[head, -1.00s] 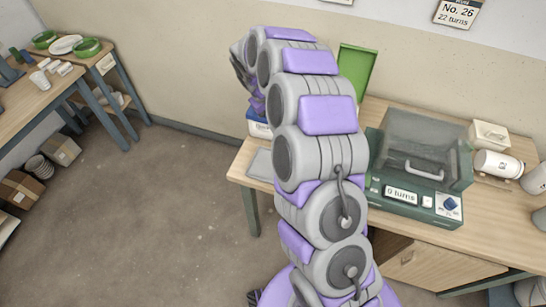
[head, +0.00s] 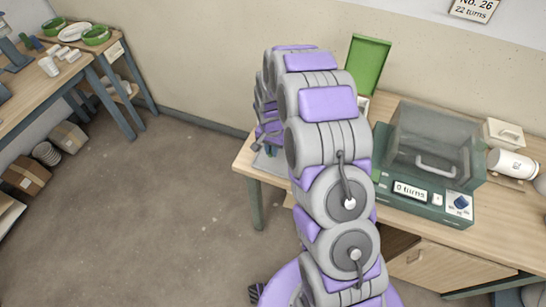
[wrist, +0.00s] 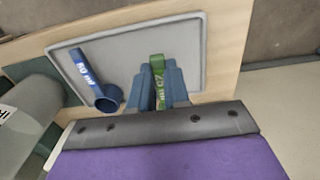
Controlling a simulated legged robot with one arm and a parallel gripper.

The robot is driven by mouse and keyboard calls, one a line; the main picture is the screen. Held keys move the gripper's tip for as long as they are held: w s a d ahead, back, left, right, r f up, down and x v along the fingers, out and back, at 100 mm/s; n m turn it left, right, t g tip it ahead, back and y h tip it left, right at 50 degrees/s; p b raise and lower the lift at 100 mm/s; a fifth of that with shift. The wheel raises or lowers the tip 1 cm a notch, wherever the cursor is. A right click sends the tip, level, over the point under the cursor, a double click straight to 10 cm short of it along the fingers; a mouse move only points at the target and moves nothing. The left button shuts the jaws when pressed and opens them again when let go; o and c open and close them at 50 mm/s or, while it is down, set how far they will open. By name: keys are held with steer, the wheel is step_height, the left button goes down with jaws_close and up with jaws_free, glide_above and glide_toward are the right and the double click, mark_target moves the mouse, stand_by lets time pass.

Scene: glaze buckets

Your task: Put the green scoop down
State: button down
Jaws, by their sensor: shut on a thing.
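In the wrist view, my gripper (wrist: 162,84) is shut on the green scoop (wrist: 157,68), with the labelled strip of its handle showing between the two blue-grey fingers. The rest of the scoop is hidden by the gripper. It is over the grey tray (wrist: 185,40); I cannot tell whether the scoop touches it. In the head view, my arm hides most of the tray and the green scoop cannot be made out clearly.
A dark green machine (head: 425,205) with a clear cover and a "0 turns" display stands on the wooden table, right of my arm. An upright green panel (head: 369,66) is behind the arm. The floor on the left is open.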

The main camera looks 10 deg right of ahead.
steer(key=shift+a+f, duration=0.2)
steer(key=shift+f, duration=0.8)
steer(key=shift+f+b, duration=0.5)
steer(key=shift+f, duration=1.1)
steer(key=shift+d, duration=0.1)
steer(key=c, duration=1.1)
jaws_free()
steer(key=shift+r, duration=0.15)
